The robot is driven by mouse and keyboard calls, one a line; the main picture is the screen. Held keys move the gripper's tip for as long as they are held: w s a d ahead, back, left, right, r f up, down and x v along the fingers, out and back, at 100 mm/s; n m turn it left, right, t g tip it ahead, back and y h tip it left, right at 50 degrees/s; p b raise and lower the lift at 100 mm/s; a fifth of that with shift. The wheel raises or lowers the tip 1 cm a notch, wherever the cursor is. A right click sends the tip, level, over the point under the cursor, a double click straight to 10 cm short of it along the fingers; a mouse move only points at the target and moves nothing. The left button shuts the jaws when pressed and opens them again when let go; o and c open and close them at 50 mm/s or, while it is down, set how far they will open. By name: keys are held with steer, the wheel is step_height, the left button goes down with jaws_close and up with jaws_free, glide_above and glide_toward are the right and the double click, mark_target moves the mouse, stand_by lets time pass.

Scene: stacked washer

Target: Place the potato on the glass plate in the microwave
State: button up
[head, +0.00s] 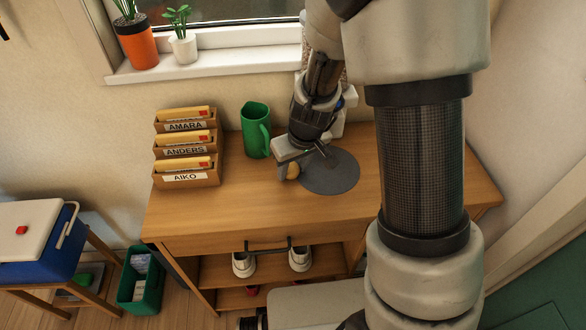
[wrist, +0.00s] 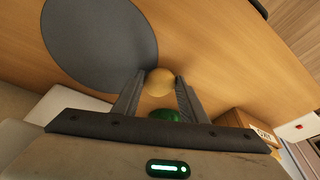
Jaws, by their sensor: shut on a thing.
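The potato (head: 293,172), small, round and tan-yellow, is between the fingers of my gripper (head: 289,168) in the head view. The wrist view shows the potato (wrist: 159,82) held at the fingertips of my gripper (wrist: 160,80), over bare wood close to the edge of a dark grey round disc (head: 333,174). This disc (wrist: 95,40) lies flat on the wooden table. I cannot tell whether the potato touches the tabletop. I see no microwave and no clear glass plate in either view.
A green mug (head: 256,130) stands left of my gripper on the table (head: 230,215). A labelled letter rack (head: 187,160) stands farther left. Potted plants (head: 180,40) are on the windowsill. White shoes (head: 243,264) sit on the shelf below. The table's front left is clear.

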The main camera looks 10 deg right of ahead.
steer(key=shift+f, duration=0.15)
steer(key=o, duration=1.1)
steer(key=shift+c, duration=0.2)
